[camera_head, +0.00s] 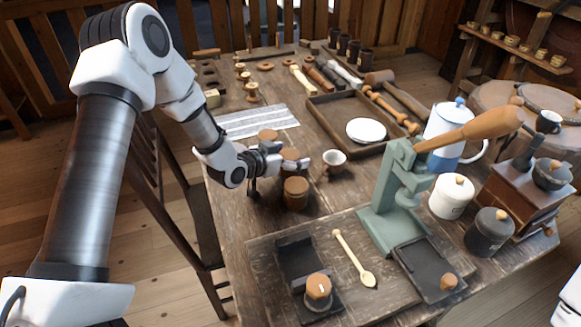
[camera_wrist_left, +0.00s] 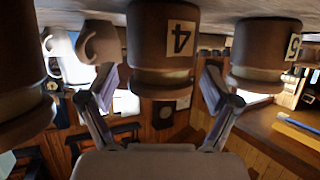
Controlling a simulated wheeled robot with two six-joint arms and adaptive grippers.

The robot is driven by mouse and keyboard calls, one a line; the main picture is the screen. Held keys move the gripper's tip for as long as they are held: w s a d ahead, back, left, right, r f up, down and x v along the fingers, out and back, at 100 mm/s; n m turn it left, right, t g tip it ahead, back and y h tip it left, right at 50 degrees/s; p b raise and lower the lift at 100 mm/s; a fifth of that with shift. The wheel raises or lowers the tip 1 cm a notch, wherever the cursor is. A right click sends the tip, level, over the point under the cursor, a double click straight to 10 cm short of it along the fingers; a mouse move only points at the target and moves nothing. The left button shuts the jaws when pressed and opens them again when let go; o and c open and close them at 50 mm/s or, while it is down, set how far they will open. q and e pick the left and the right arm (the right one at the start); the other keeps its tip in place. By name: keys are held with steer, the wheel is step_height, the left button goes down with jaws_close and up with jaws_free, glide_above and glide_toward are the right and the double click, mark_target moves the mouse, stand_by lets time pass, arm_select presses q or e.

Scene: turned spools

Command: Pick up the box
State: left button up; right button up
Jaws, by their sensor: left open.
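Three round brown wooden boxes stand in a row on the table. The middle box (camera_head: 290,154) is partly hidden by my left gripper (camera_head: 283,163). In the left wrist view, which is upside down, this box (camera_wrist_left: 163,45) bears the number 4. It stands upright between or just ahead of the open fingers (camera_wrist_left: 158,88), with a gap on each side. The far box (camera_head: 268,135) appears to be the one marked 5 (camera_wrist_left: 264,45). The near box (camera_head: 296,193) stands closer to the camera. My right gripper is out of view.
A small white cup (camera_head: 334,160) stands right of the boxes. A striped cloth (camera_head: 258,121) lies behind them. A green press (camera_head: 391,205) stands to the right, near a dark tray (camera_head: 322,113) with a white plate. A wooden spoon (camera_head: 352,256) lies in front.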

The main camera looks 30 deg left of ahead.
arm_select(q)
steer(key=shift+s+a+r, duration=0.1)
steer(key=shift+c, duration=1)
steer(key=c, duration=1.1)
